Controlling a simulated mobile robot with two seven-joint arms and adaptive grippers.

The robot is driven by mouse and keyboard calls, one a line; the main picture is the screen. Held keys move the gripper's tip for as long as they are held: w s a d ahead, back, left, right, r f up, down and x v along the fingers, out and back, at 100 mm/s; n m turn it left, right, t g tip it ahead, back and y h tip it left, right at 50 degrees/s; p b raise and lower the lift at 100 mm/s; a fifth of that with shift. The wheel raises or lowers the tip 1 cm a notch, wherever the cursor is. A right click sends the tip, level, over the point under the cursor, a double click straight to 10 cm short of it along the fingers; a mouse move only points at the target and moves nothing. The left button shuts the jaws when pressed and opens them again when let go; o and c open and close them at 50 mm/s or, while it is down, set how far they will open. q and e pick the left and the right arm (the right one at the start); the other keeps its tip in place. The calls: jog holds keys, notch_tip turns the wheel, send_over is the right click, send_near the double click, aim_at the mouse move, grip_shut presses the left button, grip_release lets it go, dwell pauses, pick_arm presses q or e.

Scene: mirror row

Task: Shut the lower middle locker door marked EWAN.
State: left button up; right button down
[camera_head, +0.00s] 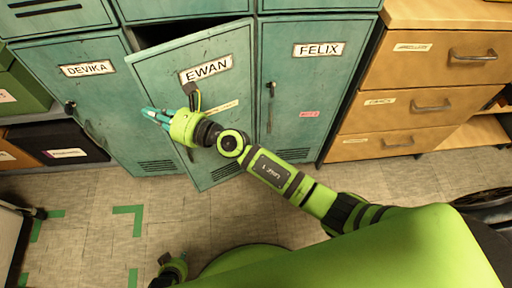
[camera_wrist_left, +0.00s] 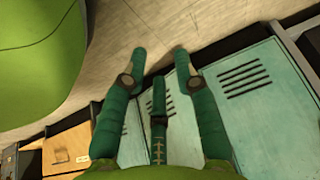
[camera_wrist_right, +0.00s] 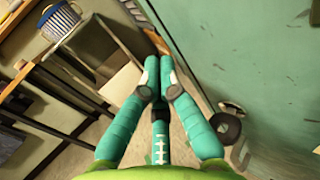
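The teal locker door marked EWAN (camera_head: 222,132) stands ajar in the head view. Its left edge is swung out, and a dark gap (camera_head: 185,31) shows above it. My right gripper (camera_head: 152,113) is in front of the door near its left edge. In the right wrist view its fingertips (camera_wrist_right: 160,64) are close together with nothing seen between them. The teal surface beside them (camera_wrist_right: 255,70) appears to be the door. I cannot tell whether they touch it. My left gripper (camera_wrist_left: 160,58) is open and empty, low near the locker fronts and floor.
The DEVIKA door (camera_head: 90,100) at left and FELIX door (camera_head: 304,85) at right look shut. A wooden drawer unit (camera_head: 400,75) stands further right. A black bin (camera_head: 58,143) sits at left. The floor (camera_head: 300,215) in front is mostly clear, with green tape marks.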

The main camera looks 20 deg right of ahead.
jog(key=w+b, duration=0.1)
jog(key=w, duration=0.1)
jog(key=w+a+b, duration=0.1)
jog(key=w, duration=0.2)
jog(key=shift+w+a+f, duration=0.1)
jog(key=shift+w, duration=0.2)
pick_arm(q)
jog(key=shift+s+d+r+g+b, duration=0.2)
jog(key=shift+s+d+g+b, duration=0.25)
jog(key=shift+g+b, duration=0.35)
pick_arm(e)
jog(key=shift+w, duration=1.05)
pick_arm(q)
jog(key=shift+s+a, duration=0.1)
